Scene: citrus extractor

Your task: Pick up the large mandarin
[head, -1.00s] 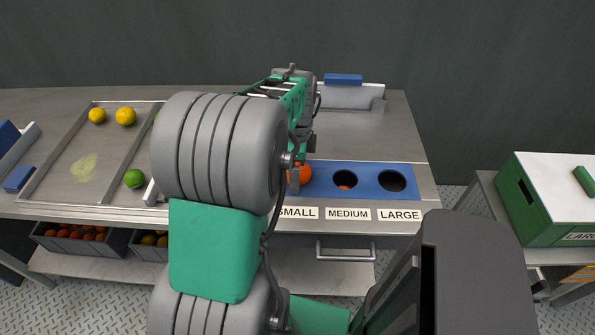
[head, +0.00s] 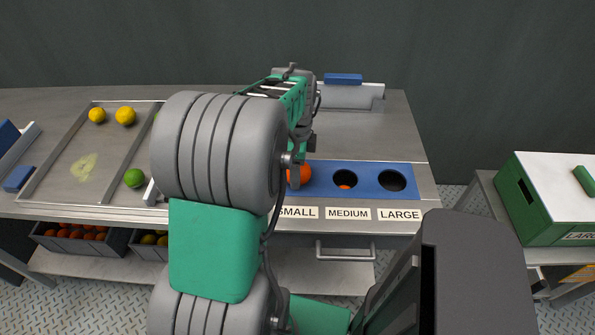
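An orange mandarin (head: 304,173) shows at the left part of the blue sizing panel, above the SMALL label, partly hidden by my arm. Another orange fruit (head: 345,187) shows only as a sliver inside the MEDIUM hole. The LARGE hole (head: 392,181) looks dark and empty. My gripper (head: 294,178) is by the first mandarin, mostly hidden behind my arm. I cannot tell whether its fingers touch the fruit or whether they are open or shut.
A tray (head: 55,160) at left holds two yellow fruits (head: 125,116) and a green lime (head: 134,178). Crates of fruit (head: 45,238) sit on the shelf below. A green box (head: 545,215) stands on a side table at right.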

